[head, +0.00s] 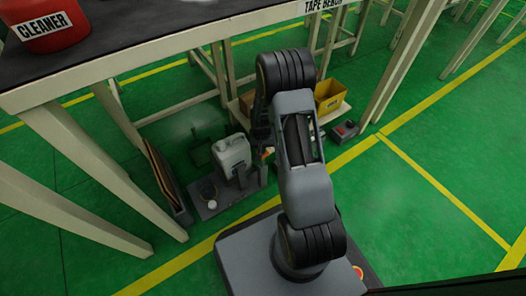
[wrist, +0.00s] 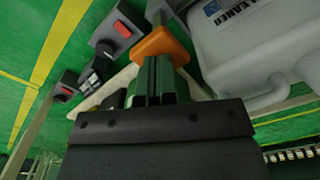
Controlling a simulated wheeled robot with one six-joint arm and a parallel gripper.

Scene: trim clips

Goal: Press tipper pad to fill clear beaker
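A pale jug (head: 233,152) sits in a dark tipper stand (head: 243,183) on the floor under the bench. The jug also fills the upper right of the wrist view (wrist: 250,45), labelled CLEANER. The clear beaker (head: 208,188) seems to stand on the stand's base plate, at the jug's lower left; it is small and faint. The orange tipper pad (wrist: 158,43) is just beyond my fingertips in the wrist view. My gripper (wrist: 158,60) looks shut and empty, its tips overlapping the pad; I cannot tell whether they touch. My arm hides most of the gripper in the head view.
The bench top (head: 120,55) and its legs stand above and left, with a red cleaner container (head: 50,30) on top. A yellow bin (head: 331,95) and a box with a red button (head: 345,130) are to the right. Flat boards (head: 166,180) lean left of the stand.

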